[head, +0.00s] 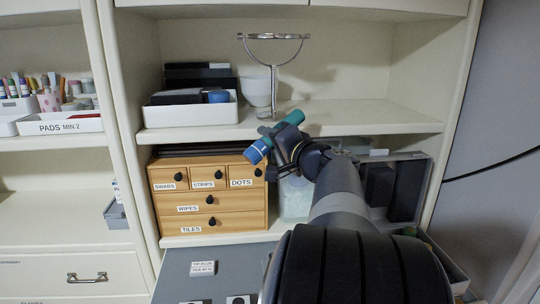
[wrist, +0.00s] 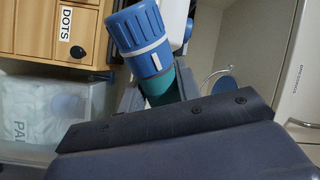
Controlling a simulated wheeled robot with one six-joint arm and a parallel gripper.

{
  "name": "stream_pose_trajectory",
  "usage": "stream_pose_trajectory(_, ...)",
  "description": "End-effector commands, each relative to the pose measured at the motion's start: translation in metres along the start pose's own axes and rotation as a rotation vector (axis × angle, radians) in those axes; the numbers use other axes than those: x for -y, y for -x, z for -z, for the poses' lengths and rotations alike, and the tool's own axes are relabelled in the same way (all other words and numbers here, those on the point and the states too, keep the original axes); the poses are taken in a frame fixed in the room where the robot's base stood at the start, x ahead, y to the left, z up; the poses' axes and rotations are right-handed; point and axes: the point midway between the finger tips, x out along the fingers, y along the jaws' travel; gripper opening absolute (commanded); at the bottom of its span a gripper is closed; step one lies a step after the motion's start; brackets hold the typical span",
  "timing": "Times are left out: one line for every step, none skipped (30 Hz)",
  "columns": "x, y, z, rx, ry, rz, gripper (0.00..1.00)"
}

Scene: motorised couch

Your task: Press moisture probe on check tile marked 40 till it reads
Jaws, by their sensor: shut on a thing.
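The moisture probe, a teal cylinder with a blue, white-banded end (head: 259,151), is in my gripper (head: 284,141). It is held tilted in front of the shelf edge, touching nothing but the jaws. In the wrist view its blue end (wrist: 142,38) points up the picture, and its teal body is partly hidden behind a dark gripper part. A grey work surface (head: 225,257) at the bottom carries a small white label (head: 202,268) whose lower line seems to mention a tile and 40. Dark square pieces (head: 238,300) are cut off at the bottom edge; I cannot read their marks.
A wooden drawer unit (head: 208,200) labelled SWABS, STRIPS, DOTS, WIPES and TILES stands left of my arm. A clear bin (wrist: 50,110) is beside it.

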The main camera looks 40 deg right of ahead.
Motion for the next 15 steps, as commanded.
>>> stream_pose_trajectory(-0.0064,0.0003,-0.0032,-0.002,0.035,0.002,0.07)
stream_pose_trajectory(-0.0068,0.0004,-0.0033,-0.002,0.055,0.002,0.07)
stream_pose_trajectory(-0.0072,0.0002,-0.0028,-0.002,0.084,0.003,0.07)
stream_pose_trajectory(-0.0079,0.0003,-0.0029,-0.002,0.105,0.002,0.07)
stream_pose_trajectory(-0.0081,0.0003,-0.0026,-0.002,0.126,0.002,0.07)
stream_pose_trajectory(-0.0087,0.0004,-0.0025,-0.002,0.153,0.002,0.07)
stream_pose_trajectory(-0.0093,0.0003,-0.0024,-0.002,0.174,0.002,0.07)
stream_pose_trajectory(-0.0095,0.0002,-0.0021,-0.002,0.195,0.002,0.07)
stream_pose_trajectory(-0.0104,0.0003,-0.0022,-0.002,0.225,0.002,0.07)
stream_pose_trajectory(-0.0105,0.0003,-0.0019,-0.002,0.246,0.002,0.07)
stream_pose_trajectory(-0.0110,0.0004,-0.0018,-0.002,0.268,0.002,0.07)
stream_pose_trajectory(-0.0118,0.0002,-0.0017,-0.002,0.297,0.002,0.07)
stream_pose_trajectory(-0.0119,0.0003,-0.0014,-0.002,0.319,0.002,0.07)
stream_pose_trajectory(-0.0127,0.0003,-0.0015,-0.002,0.341,0.002,0.07)
stream_pose_trajectory(-0.0130,0.0004,-0.0012,-0.002,0.372,0.002,0.07)
